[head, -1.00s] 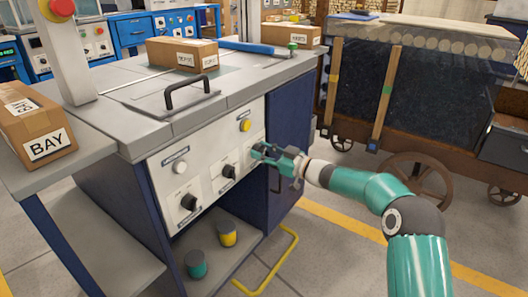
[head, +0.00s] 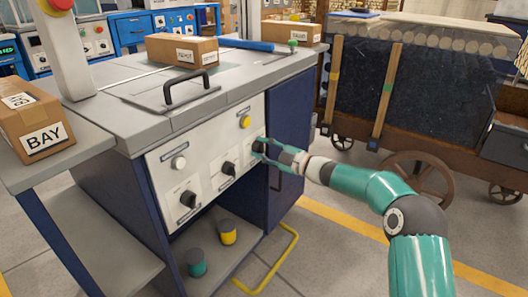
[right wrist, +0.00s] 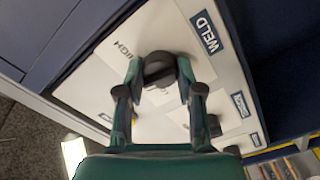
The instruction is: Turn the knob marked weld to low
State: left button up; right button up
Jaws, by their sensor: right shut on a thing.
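The weld knob (right wrist: 158,66) is dark and round, on a white plate with a blue WELD label (right wrist: 207,32) in the right wrist view. The word HIGH (right wrist: 126,49) is printed beside it. My right gripper (right wrist: 160,76) has its two fingers on either side of the knob and is shut on it. In the head view my right gripper (head: 260,150) is at the rightmost knob of the white panel (head: 205,190) and mostly hides it. I cannot tell which way the knob points. My left gripper is not in view.
Two other black knobs (head: 229,169), (head: 188,199) sit left of my gripper. A yellow button (head: 245,122) and a pale button (head: 179,163) are above them. A yellow floor rail (head: 285,262) stands below. A wooden cart (head: 405,165) is at the right.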

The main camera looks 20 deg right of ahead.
jog(key=n, duration=0.2)
jog(key=n+b, duration=0.1)
jog(key=shift+f+n, duration=0.2)
jog(key=shift+n, duration=0.2)
jog(key=n+b, duration=0.1)
jog(key=n, duration=0.1)
jog(key=shift+n, duration=0.3)
jog(key=n, duration=0.3)
jog(key=shift+n, duration=0.3)
jog(key=shift+f+n+b, duration=0.15)
jog(key=shift+n+b, duration=0.15)
jog(key=shift+n, duration=1.4)
jog(key=shift+f, duration=0.1)
jog(key=o, duration=1.1)
jog(key=shift+o, duration=0.2)
jog(key=shift+r, duration=0.2)
jog(key=shift+s, duration=0.1)
